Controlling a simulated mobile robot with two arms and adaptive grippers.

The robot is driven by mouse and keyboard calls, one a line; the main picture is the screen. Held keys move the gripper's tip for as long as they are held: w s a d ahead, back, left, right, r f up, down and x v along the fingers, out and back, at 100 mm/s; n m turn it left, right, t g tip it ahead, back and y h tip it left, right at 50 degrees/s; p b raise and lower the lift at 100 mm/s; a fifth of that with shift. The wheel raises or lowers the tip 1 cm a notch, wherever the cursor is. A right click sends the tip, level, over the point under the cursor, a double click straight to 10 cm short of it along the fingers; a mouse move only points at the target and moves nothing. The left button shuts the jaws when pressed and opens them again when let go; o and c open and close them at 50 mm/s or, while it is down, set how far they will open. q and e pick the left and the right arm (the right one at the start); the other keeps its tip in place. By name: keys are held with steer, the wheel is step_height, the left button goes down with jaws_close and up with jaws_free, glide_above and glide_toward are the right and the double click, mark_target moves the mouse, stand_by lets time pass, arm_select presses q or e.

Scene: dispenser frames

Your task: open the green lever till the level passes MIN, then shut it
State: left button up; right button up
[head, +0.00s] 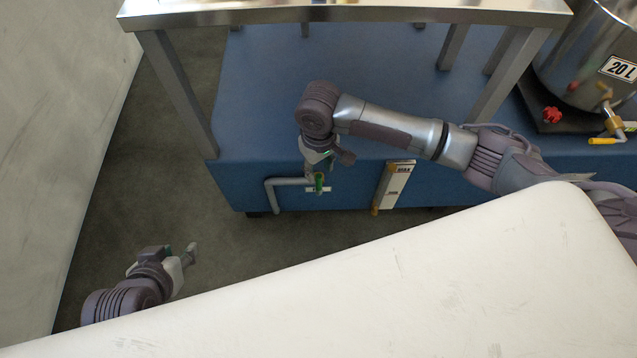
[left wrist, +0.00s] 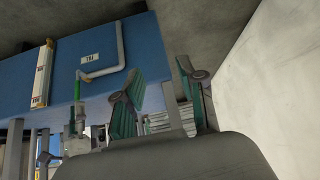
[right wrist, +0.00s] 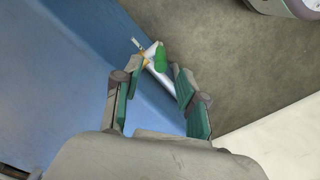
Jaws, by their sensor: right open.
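The green lever (head: 319,183) is on a grey pipe (head: 284,182) at the front of the blue base. My right gripper (head: 322,163) is beside the lever in the head view. In the right wrist view the lever (right wrist: 160,58) shows between the tips of my open fingers (right wrist: 158,70); I cannot tell whether either touches it. The level gauge (head: 392,187) is a pale upright strip right of the lever, marked MAX at its top; its level and MIN mark are not readable. My left gripper (head: 188,256) is away at lower left; its fingers (left wrist: 162,75) are open and empty.
A metal-topped table (head: 345,13) stands on the blue base (head: 260,80). A pale wall (head: 60,120) bounds the left; grey floor lies between.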

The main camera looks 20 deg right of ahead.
mark_target(319, 183)
step_height(319, 183, down, 4)
steer(key=shift+f+b, duration=0.2)
steer(key=shift+b, duration=0.55)
step_height(319, 183, down, 3)
steer(key=shift+r+b, duration=0.15)
steer(key=shift+b, duration=0.35)
arm_select(q)
steer(key=w+d+r+t+h, duration=0.2)
steer(key=w+d+r+t, duration=0.1)
steer(key=w+r+t, duration=0.4)
step_height(319, 183, up, 2)
steer(key=shift+w+d+r+t, duration=0.25)
steer(key=shift+w+d+t, duration=0.15)
steer(key=shift+w, duration=0.4)
arm_select(e)
jaws_close()
